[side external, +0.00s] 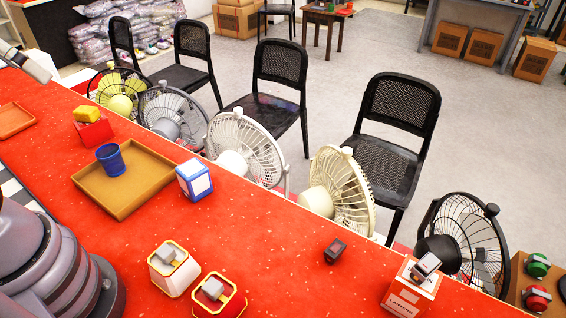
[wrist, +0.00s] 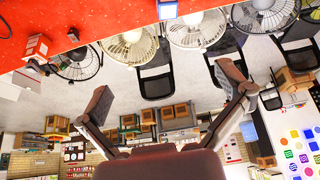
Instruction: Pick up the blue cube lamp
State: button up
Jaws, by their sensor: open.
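The blue cube lamp (side external: 195,181), a small box with blue edges and pale faces, stands on the red table near its far edge, just right of a brown tray. In the wrist view a blue-and-white piece that looks like it (wrist: 167,9) shows at the top edge, partly cut off. My gripper (wrist: 166,80) shows in the wrist view with its two fingers spread wide and nothing between them. It is apart from the lamp.
On the red table (side external: 255,245) are a brown tray (side external: 140,205) holding a blue cup (side external: 111,160), a yellow item on a red box (side external: 92,128), two yellow-rimmed boxes (side external: 174,270), a small dark cube (side external: 335,251) and an orange-white box (side external: 411,289). Several fans line the far edge.

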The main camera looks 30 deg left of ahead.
jog(key=m+g+y, duration=0.8)
jog(key=m, duration=0.2)
send_over(204, 183)
jog(key=s+d, duration=0.4)
notch_tip(204, 183, down, 13)
jog(key=d+f+m+t+y, duration=0.2)
jog(key=f+m+y, duration=0.1)
jog(key=f, duration=0.5)
jog(key=w+d+f+m+t+y, duration=0.1)
jog(key=d+f+m+t+y, duration=0.1)
jog(key=f, duration=0.6)
jog(key=w+d+f+m+t+y, duration=0.1)
jog(key=f+m+y, duration=0.3)
jog(key=f, duration=0.4)
jog(key=shift+d+f+m+t, duration=0.4)
jog(key=shift+d+m, duration=0.1)
jog(key=shift+d, duration=0.2)
jog(key=shift+f+y, duration=0.2)
jog(key=shift+y, duration=0.1)
jog(key=a, duration=0.2)
jog(key=w+a, duration=0.1)
jog(key=a, duration=0.5)
jog(key=shift+w+a, duration=0.2)
jog(key=shift+w, duration=0.05)
jog(key=a, duration=0.5)
jog(key=shift+w+a, duration=0.15)
jog(key=shift+a, duration=0.05)
jog(key=c, duration=1.3)
